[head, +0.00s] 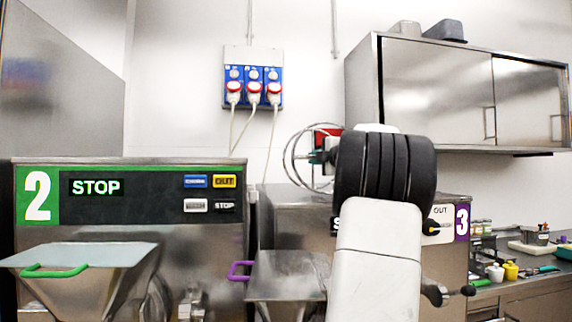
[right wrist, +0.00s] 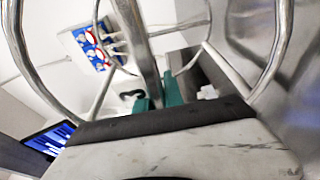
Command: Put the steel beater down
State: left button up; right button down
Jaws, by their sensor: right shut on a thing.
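The steel beater (head: 293,155), a cage of thin bent steel loops, shows in the head view just left of my black right wrist. My right gripper (head: 318,157), with teal fingers, is shut on it and partly hidden behind that wrist. In the right wrist view the teal fingers of my right gripper (right wrist: 158,93) are closed around a bar of the steel beater (right wrist: 140,45), and its loops curve past on both sides. The beater is held in the air; what lies under it is hidden. My left gripper is not in view.
Freezer 2 (head: 130,170), reading STOP, stands at left with a green-handled hopper (head: 80,262). Freezer 3 (head: 460,205) is behind my right arm; a purple-handled hopper (head: 285,275) stands left of it. A worktop with small items (head: 525,287) is at right, under a steel cabinet (head: 435,85).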

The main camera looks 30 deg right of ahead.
jog(key=shift+f, duration=0.7)
jog(key=shift+f, duration=0.15)
jog(key=c, duration=1.5)
grip_release()
jog(key=shift+o, duration=0.2)
jog(key=s, duration=1.2)
jog(key=shift+a, duration=0.35)
jog(key=shift+s, duration=0.1)
